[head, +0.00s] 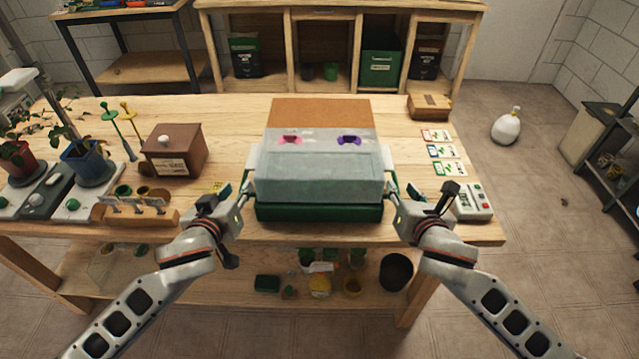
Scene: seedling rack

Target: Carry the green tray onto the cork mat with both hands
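The green tray (320,212) is at the front middle of the wooden table, under a large translucent grey lid (318,180) that hides its inside. A pink and a purple piece show at the lid's far top edge. The cork mat (320,111) lies flat behind the tray, its near part hidden by the lid. My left gripper (244,190) is at the tray's left side and my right gripper (393,189) is at its right side. Both fingertips are close against the sides; whether they are closed on it is unclear. I cannot tell whether the tray touches the table.
A brown box (174,150), potted plants (84,160) and a wooden tube rack (140,214) stand left. Cards (442,152), a small wooden box (429,106) and a white device (472,203) are right. Bare tabletop lies either side of the mat.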

